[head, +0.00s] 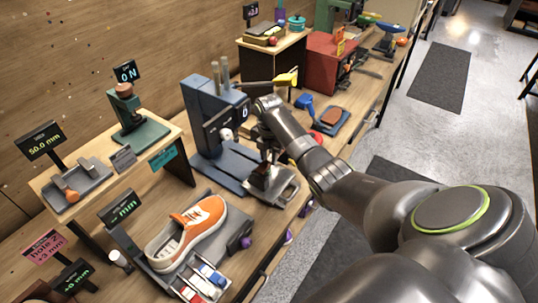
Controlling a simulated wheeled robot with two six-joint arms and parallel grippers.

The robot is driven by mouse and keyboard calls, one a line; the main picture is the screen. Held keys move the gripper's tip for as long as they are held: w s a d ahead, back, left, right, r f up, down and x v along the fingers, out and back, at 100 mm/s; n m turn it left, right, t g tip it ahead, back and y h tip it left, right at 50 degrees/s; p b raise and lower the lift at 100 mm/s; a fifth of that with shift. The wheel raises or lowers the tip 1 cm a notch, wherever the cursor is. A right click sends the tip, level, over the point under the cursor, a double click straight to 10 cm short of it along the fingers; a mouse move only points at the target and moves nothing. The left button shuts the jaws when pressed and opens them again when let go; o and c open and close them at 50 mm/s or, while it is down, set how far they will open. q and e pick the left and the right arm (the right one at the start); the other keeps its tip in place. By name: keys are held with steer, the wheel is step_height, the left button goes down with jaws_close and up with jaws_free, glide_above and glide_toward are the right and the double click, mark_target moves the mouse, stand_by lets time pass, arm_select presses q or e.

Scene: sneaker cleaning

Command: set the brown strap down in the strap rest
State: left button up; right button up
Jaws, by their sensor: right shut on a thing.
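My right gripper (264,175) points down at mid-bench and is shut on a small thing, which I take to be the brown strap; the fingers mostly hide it. Below it is a grey metal tray (286,190) at the foot of a blue press-like stand (218,168). I cannot tell whether the held thing touches the tray, or whether this tray is the strap rest. A brown pad (331,116) lies in a blue-grey tray (345,121) farther back. My left gripper is out of view.
A raised wooden shelf (100,180) stands left. A red machine (325,58) stands farther back. The bench's right edge runs close to the grey tray.

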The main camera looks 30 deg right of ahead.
mark_target(269, 160)
steer(key=shift+f+b, duration=0.35)
steer(key=shift+f, duration=0.2)
steer(key=o, duration=1)
steer(key=shift+o, duration=0.2)
steer(key=shift+r+b, duration=0.85)
steer(key=shift+r, duration=2.9)
steer(key=shift+f, duration=0.1)
